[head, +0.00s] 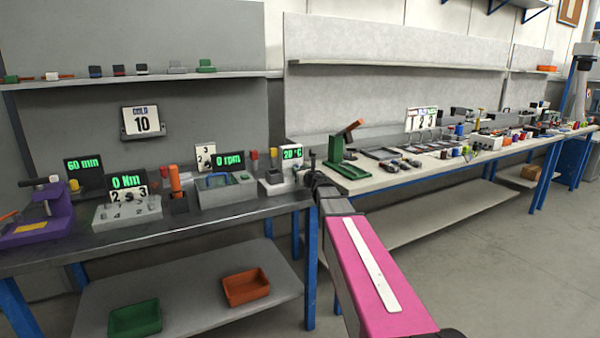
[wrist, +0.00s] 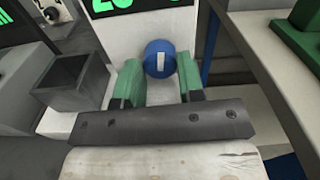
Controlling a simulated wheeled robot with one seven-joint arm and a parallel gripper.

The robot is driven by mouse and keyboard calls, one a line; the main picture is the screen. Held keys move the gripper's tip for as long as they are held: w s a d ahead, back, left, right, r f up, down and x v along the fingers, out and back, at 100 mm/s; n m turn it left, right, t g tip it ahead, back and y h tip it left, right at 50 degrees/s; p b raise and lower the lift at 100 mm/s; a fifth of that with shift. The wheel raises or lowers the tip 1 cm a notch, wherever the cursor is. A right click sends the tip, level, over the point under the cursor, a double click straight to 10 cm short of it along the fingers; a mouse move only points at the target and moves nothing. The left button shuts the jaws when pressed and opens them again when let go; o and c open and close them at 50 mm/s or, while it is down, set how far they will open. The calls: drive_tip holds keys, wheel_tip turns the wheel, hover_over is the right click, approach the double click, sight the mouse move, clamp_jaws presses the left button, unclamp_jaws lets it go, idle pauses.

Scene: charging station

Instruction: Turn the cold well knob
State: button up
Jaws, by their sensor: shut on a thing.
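The cold well knob (wrist: 160,58) is a round blue knob with a white mark running up and down on it, in the wrist view. It sits on the front of a light grey unit (wrist: 95,38) with a dark display of green digits at the top. In the head view that unit (head: 277,186) stands at the right end of the dark bench, its display reading 20 °C. My gripper (wrist: 160,73) has green fingers, one on each side of the knob, shut on it. In the head view my arm hides the knob.
A sign reading COLD 10 (head: 143,121) hangs on the wall. A grey box (head: 226,190) and an orange-handled device (head: 177,186) stand to the left. A green press (head: 342,158) stands close on the right bench. Two bins, green (head: 135,318) and orange (head: 246,287), lie on the lower shelf.

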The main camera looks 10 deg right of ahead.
drive_tip(key=m, duration=1.3)
drive_tip(key=shift+m, duration=1.8)
drive_tip(key=o, duration=0.9)
drive_tip(key=shift+s, duration=0.15)
